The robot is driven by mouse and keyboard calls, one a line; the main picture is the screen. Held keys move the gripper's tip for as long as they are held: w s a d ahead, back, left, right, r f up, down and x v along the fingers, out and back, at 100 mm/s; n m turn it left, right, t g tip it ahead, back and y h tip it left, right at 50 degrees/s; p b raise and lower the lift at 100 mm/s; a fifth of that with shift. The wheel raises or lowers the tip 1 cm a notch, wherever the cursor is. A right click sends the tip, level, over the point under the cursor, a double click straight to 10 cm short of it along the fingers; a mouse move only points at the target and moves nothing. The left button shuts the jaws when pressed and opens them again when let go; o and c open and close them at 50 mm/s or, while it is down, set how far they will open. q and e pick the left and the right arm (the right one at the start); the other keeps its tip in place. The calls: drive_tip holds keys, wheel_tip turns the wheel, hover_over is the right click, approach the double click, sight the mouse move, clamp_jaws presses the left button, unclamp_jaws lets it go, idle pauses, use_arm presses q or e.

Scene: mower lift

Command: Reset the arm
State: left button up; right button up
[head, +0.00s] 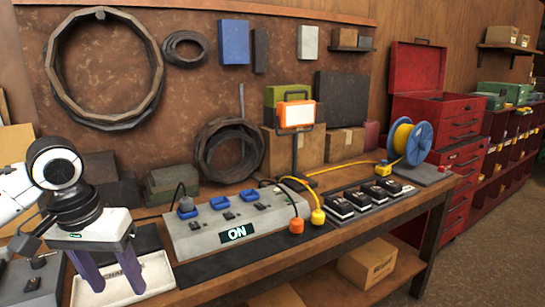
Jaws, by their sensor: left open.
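My left gripper (116,284) comes in from the left on its white and black arm, at the lower left. Its two purple fingers point down and are spread apart, with nothing visible between them. They hang over or in front of a pale tray (155,270) with partly covered dark lettering; I cannot tell whether they touch it. My right gripper is not in view.
A grey box (190,240) with blue parts and a lit "ON" display stands right of the gripper. A rack of black blocks (352,207), a blue cable reel (418,140) and a lamp (296,114) stand farther right. A grey device (30,280) is at left.

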use_arm(q)
drive_tip(key=d+f+m+t+h, duration=0.1)
drive_tip(key=d+f+t+h, duration=0.1)
drive_tip(key=d+f, duration=0.8)
drive_tip(key=d+f+m+t+h, duration=0.1)
drive_tip(key=d+f+m+h, duration=0.15)
drive_tip(key=d+f, duration=0.8)
drive_tip(key=s+a+f+t+y, duration=0.1)
drive_tip(key=s+a+f, duration=0.3)
drive_tip(key=s+f, duration=0.4)
drive_tip(key=s+a+f+n+t+y, duration=0.1)
drive_tip(key=s+a+f+t, duration=0.1)
drive_tip(key=s+a+f, duration=0.3)
drive_tip(key=s+f, duration=0.4)
drive_tip(key=s, duration=0.2)
drive_tip(key=shift+s+a+f+t, duration=0.2)
drive_tip(key=shift+s+a+t, duration=0.1)
drive_tip(key=shift+t, duration=0.1)
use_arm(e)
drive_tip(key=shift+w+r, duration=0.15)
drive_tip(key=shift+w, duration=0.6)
